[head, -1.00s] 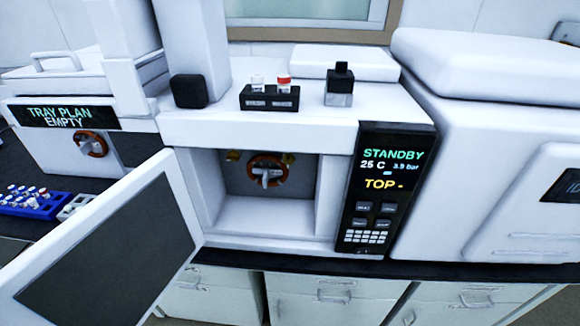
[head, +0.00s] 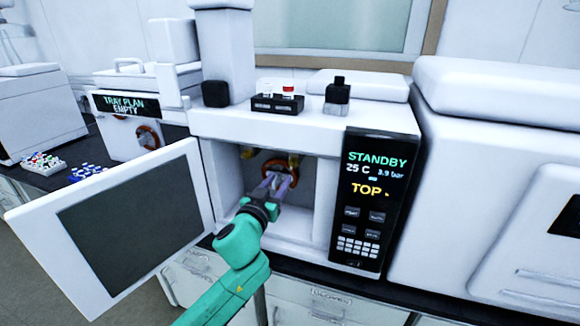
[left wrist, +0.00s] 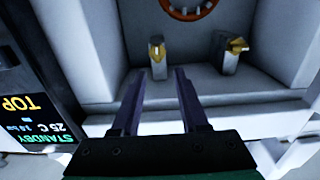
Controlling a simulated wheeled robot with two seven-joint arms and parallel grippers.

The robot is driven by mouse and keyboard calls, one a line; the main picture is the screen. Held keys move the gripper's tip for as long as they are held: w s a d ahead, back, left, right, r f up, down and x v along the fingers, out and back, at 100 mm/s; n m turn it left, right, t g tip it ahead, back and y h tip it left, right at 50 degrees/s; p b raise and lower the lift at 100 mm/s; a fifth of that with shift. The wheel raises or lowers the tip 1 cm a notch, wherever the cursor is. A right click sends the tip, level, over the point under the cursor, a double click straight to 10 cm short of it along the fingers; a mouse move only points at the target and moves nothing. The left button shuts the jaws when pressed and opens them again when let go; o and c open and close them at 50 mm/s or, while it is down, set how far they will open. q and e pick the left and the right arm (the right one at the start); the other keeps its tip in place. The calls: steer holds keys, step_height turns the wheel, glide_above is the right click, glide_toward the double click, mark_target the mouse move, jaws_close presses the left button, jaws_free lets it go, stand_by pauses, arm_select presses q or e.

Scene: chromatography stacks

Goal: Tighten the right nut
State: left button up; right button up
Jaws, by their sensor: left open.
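The right nut, brass-coloured, shows at the top right inside the open compartment in the head view (head: 293,160). In the left wrist view, where the scene is upside down, it is the left of two nuts (left wrist: 157,43), on a pale stub. The left nut (head: 247,152) also shows in the left wrist view (left wrist: 236,44). My left gripper (head: 280,180) points into the compartment, open and empty. In the left wrist view its fingers (left wrist: 159,75) are apart, with the right nut beyond and between their tips, not visibly gripped. My right gripper is out of view.
The orange ring (head: 279,168) is on the compartment's back wall. The compartment door (head: 135,225) stands open on the left. The display panel (head: 375,200) is just right of the opening, reading STANDBY and TOP. A small vial rack (head: 277,105) and a black-capped bottle (head: 338,95) stand on top.

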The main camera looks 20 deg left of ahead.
mark_target(291, 164)
arm_select(q)
steer(key=w, duration=0.5)
steer(key=w+d, duration=0.1)
steer(key=w, duration=0.2)
steer(key=shift+w, duration=0.2)
steer(key=shift+s+r, duration=0.1)
jaws_close()
